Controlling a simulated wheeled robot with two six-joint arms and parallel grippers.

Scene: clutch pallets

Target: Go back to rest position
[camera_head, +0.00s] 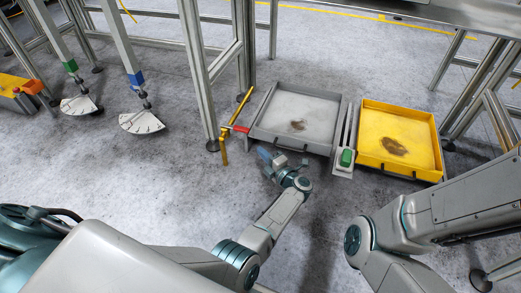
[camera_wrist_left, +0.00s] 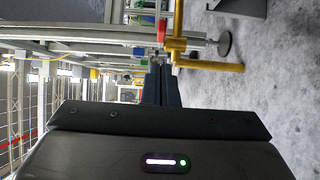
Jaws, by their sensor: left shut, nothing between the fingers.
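My left gripper (camera_head: 270,158) shows in the head view in front of the grey tray, at the end of my left arm. It is shut and holds nothing. In the left wrist view its fingers (camera_wrist_left: 160,84) show as a narrow dark pair, closed together, above the dark gripper body. My right arm comes in from the right in the head view. Its gripper is outside the picture.
A grey tray (camera_head: 258,131) and a yellow tray (camera_head: 441,150) stand on the floor, with a green button box (camera_head: 346,158) between them. A yellow bar with a red part (camera_head: 236,129) is left of the grey tray. Metal frame posts (camera_head: 200,75) stand behind. Floor at left (camera_head: 130,180) is clear.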

